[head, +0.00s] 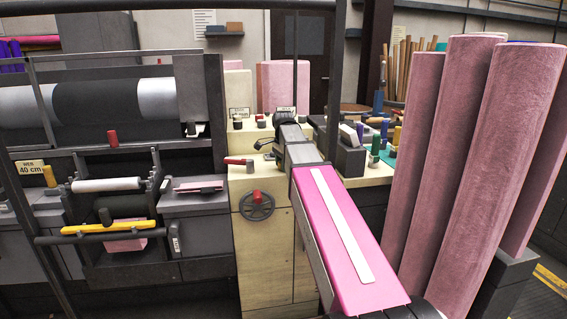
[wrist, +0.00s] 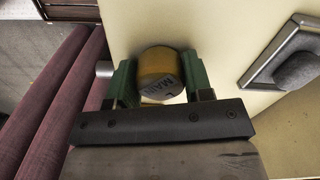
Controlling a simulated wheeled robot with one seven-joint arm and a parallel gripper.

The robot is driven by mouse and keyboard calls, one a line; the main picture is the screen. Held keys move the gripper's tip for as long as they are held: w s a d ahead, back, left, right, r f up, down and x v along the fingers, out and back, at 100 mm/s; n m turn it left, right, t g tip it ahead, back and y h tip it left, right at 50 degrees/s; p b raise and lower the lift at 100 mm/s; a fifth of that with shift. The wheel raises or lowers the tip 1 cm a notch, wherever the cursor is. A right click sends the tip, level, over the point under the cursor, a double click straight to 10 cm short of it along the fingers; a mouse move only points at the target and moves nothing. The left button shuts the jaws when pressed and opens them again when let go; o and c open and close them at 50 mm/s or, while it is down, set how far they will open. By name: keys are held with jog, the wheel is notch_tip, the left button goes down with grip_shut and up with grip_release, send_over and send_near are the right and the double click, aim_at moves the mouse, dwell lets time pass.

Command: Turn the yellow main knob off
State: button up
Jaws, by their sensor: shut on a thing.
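The yellow main knob (wrist: 158,70) is a short cylinder with dark lettering on its face, partly readable as "MAIN". It is on a cream panel (wrist: 225,25) in the wrist view. My gripper (wrist: 158,80) has one green finger on either side of the knob and is shut on it. The lettering looks tilted in the picture. In the head view my gripper (head: 286,118) is at the cream cabinet top, and I cannot make out the knob there.
A grey plate with a dark rounded part (wrist: 295,68) is right of the knob in the wrist view. Tall pink felt rolls (head: 480,150) stand to the right of my arm. A red-centred handwheel (head: 257,204) is on the cabinet front. Rollers (head: 105,185) are at left.

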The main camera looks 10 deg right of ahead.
jog(key=n, duration=0.4)
jog(key=shift+f+n, duration=0.1)
jog(key=shift+n, duration=0.2)
jog(key=n, duration=0.4)
jog(key=shift+s, duration=0.1)
jog(key=o, duration=0.9)
jog(key=shift+o, duration=0.2)
jog(key=shift+r, duration=2.55)
